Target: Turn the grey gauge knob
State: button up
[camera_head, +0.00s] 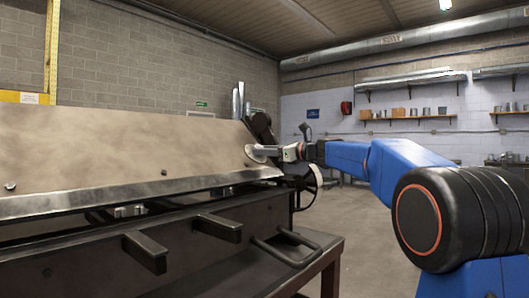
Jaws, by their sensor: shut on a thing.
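The large machine with a tan sloped plate (120,150) fills the left half of the head view. A small grey round knob (255,154) shows at the right end of the plate. My blue arm comes in from the right, and my gripper (270,151) points left at this knob. Its jaws are shut on the grey knob. The fingers are small in the picture, and they and the wrist cover part of the knob's right side. How far the knob is turned cannot be told.
A bent bar handle (283,250) and two square bars stick out in front. Open floor (355,225) lies to the right. Wall shelves (408,118) are far behind.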

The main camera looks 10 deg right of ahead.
jog(key=n+g, duration=0.1)
jog(key=n, duration=0.1)
jog(key=n+g+y, duration=0.2)
jog(key=n, duration=0.1)
jog(key=shift+w+d+n+g, duration=0.3)
jog(key=shift+w+d, duration=0.05)
jog(key=shift+w, duration=0.05)
jog(key=shift+w+r+n+g+y, duration=0.15)
jog(key=shift+n+g+y, duration=0.35)
jog(key=shift+n+g, duration=0.95)
jog(key=shift+n, duration=0.35)
jog(key=o, duration=1)
jog(key=shift+o, duration=0.2)
jog(key=shift+d, duration=0.1)
jog(key=v, duration=1.7)
jog(key=shift+d, duration=0.15)
